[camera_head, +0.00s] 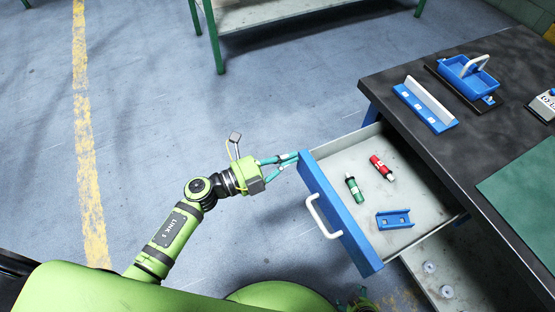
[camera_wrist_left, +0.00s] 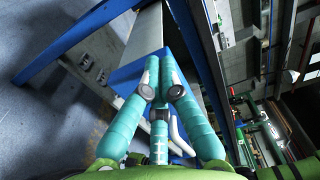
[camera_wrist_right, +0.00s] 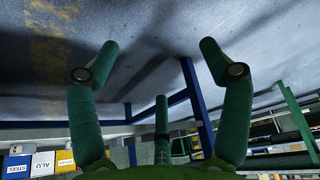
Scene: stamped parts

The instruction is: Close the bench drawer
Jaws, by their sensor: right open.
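The bench drawer (camera_head: 327,213) is pulled out from the dark-topped bench (camera_head: 395,82). It has a blue front with a white handle (camera_head: 322,216) and a grey inside. My left gripper (camera_head: 297,158) is at the far end of the drawer front, fingertips at or very near its edge; contact is unclear. In the left wrist view its fingers (camera_wrist_left: 159,72) come together over the blue front, seemingly with nothing between them. My right gripper (camera_wrist_right: 155,60) is open and empty above the floor in the right wrist view; little of it shows in the head view.
The drawer holds a green cylinder (camera_head: 355,189), a red cylinder (camera_head: 381,167) and a blue bracket (camera_head: 394,219). A blue tray (camera_head: 470,78), a blue holder (camera_head: 425,105) and a green mat (camera_head: 525,195) are on the bench. A lower shelf (camera_head: 430,268) lies beneath. Floor left of the drawer is clear.

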